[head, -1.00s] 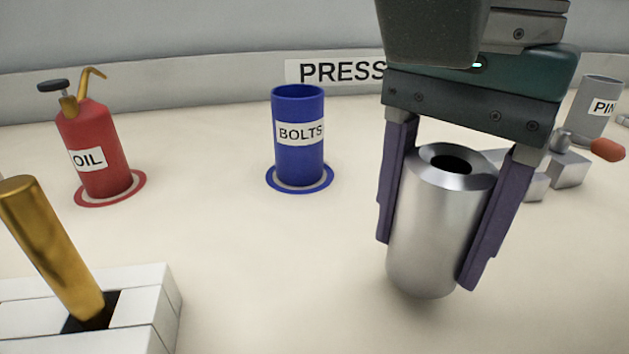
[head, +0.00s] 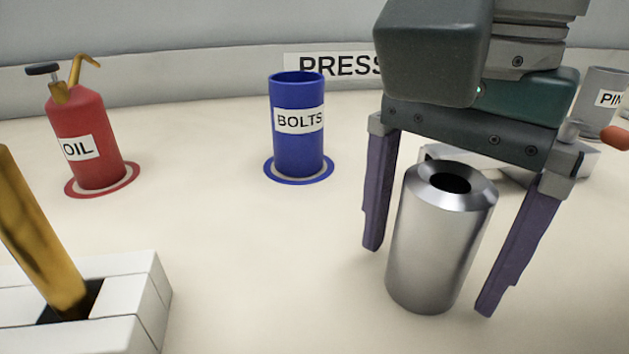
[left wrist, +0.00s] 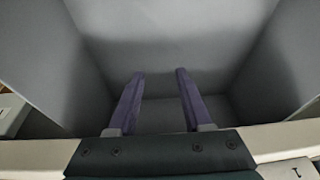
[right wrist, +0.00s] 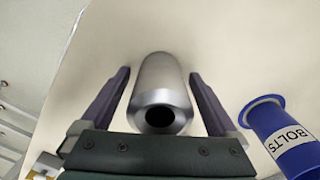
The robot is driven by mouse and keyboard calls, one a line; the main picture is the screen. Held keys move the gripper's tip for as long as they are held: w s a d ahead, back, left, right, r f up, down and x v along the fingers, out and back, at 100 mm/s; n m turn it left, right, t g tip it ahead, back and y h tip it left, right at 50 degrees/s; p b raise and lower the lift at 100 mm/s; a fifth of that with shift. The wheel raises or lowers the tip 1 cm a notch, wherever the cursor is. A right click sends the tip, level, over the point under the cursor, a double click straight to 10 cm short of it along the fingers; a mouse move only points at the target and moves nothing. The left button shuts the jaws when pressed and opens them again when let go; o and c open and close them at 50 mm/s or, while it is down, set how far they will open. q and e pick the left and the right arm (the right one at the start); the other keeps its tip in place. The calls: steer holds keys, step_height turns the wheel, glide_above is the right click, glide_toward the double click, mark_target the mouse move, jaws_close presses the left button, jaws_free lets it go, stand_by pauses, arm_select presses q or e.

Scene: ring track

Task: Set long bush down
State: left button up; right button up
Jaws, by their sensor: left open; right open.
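The long bush (head: 437,240) is a silver metal cylinder with a dark bore. It stands upright on the cream table in the head view. My right gripper (head: 430,280) is open around it, one purple finger on each side, with a gap between each finger and the bush. In the right wrist view the bush (right wrist: 160,85) lies between the spread fingers, apart from both. My left gripper (left wrist: 154,75) shows only in the left wrist view. It is open and empty, over a grey box-like space.
A blue BOLTS cup (head: 298,145) stands on a blue ring, left of the bush. A red oil can (head: 90,140) stands at far left. A white block with a golden bar (head: 45,240) is at front left. A grey PIN cup (head: 600,100) stands at back right.

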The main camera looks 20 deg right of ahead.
steer(key=shift+r, duration=0.1)
steer(key=shift+r+p, duration=0.3)
steer(key=shift+p, duration=0.1)
step_height(320, 180, up, 12)
steer(key=p, duration=0.3)
steer(key=shift+f, duration=0.2)
